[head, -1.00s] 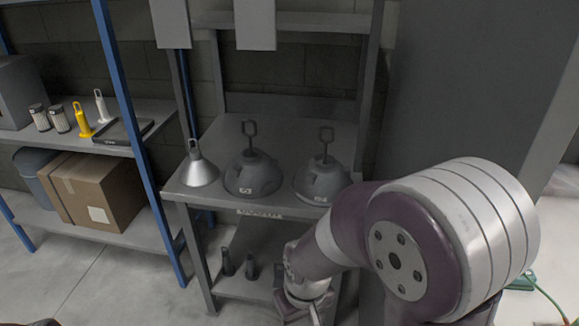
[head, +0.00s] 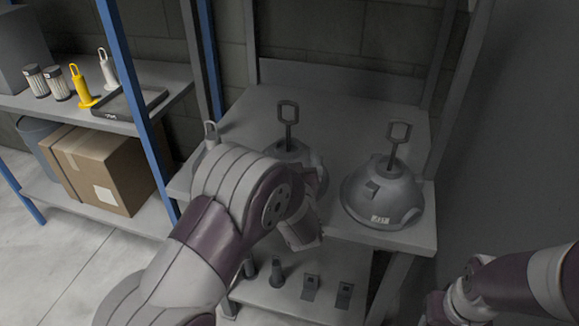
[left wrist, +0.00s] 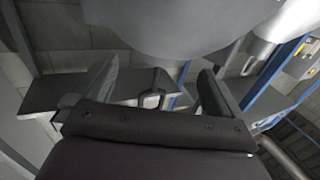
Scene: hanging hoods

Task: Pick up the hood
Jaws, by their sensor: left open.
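Three grey hoods with loop handles stand on the metal table. The middle dome hood (head: 314,167) is partly hidden behind my left arm, with its handle (head: 288,112) upright. The right dome hood (head: 382,195) shows almost whole. The conical hood (head: 211,135) at the left is mostly covered; its loop shows. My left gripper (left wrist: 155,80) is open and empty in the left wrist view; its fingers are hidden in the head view. In the wrist view a dome appears upside down, with a handle loop (left wrist: 150,99) seen between the fingers, apart from them.
The table (head: 345,115) has bare room behind the hoods. Small dark items stand on its lower shelf (head: 300,303). A blue-posted rack (head: 135,85) at left holds a cardboard box (head: 100,172) and a yellow tool (head: 81,88). A grey wall panel (head: 520,140) bounds the right.

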